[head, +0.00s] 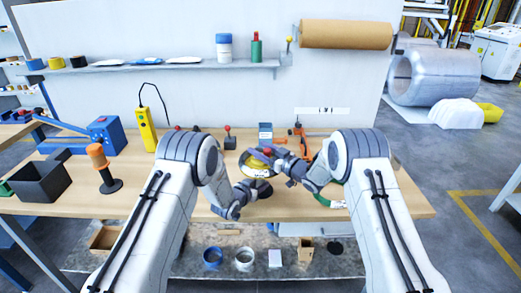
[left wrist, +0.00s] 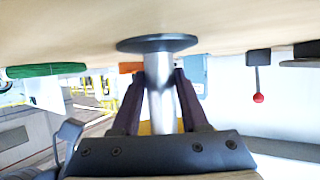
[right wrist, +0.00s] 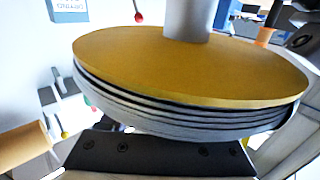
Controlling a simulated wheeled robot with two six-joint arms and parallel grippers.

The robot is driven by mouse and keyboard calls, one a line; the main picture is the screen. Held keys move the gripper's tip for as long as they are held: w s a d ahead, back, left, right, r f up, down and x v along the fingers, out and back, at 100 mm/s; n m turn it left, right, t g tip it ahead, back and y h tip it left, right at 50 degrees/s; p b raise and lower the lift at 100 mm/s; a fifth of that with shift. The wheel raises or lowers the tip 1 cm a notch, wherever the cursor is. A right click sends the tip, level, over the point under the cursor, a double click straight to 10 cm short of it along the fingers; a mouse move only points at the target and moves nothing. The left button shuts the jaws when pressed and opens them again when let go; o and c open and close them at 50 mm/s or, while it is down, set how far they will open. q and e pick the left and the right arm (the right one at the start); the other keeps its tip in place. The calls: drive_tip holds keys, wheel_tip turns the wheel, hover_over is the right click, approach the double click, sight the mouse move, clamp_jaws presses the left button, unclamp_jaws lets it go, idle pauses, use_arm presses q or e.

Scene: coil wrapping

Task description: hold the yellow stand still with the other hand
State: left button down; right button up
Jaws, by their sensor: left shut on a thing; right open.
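The yellow stand (head: 256,172) is on the workbench, between my two arms. Its metal post (left wrist: 160,90) rises from a round dark base (left wrist: 157,43), seen upside down in the left wrist view. My left gripper (left wrist: 158,100) is shut on this post, with a finger on each side. In the right wrist view, the stand's yellow plate (right wrist: 190,65) lies against dark and grey layers (right wrist: 180,122). My right gripper (head: 280,160) is open beside the plate in the head view. Its fingers are hidden behind the layers in the right wrist view.
A green ring (head: 328,200) lies partly behind my right arm. A red-knobbed lever (head: 229,138), a blue box (head: 265,133) and an orange tool (head: 300,140) stand behind the stand. A yellow control box (head: 147,130) and an orange-handled post (head: 103,168) are at left.

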clamp_jaws()
drive_tip(key=shift+m+t+h, duration=0.3)
drive_tip(key=shift+h, duration=0.1)
drive_tip(key=m+t+h, duration=0.2)
drive_tip(key=h, duration=0.1)
drive_tip(key=m+t+h, duration=0.1)
drive_tip(key=shift+w+d+r+m+h, duration=0.1)
drive_tip(key=shift+w+d+m+h, duration=0.2)
drive_tip(key=m+h, duration=0.2)
drive_tip(key=h, duration=0.1)
drive_tip(key=d+m+t+h, duration=0.1)
drive_tip(key=m+h, duration=0.1)
drive_tip(key=h, duration=0.1)
drive_tip(key=shift+w+d+t, duration=0.1)
drive_tip(key=shift+w+t, duration=0.1)
drive_tip(key=shift+t, duration=0.1)
drive_tip(key=shift+d+m+h, duration=0.15)
drive_tip(key=shift+m+h, duration=0.35)
drive_tip(key=shift+h, duration=0.4)
drive_tip(key=shift+d, duration=0.1)
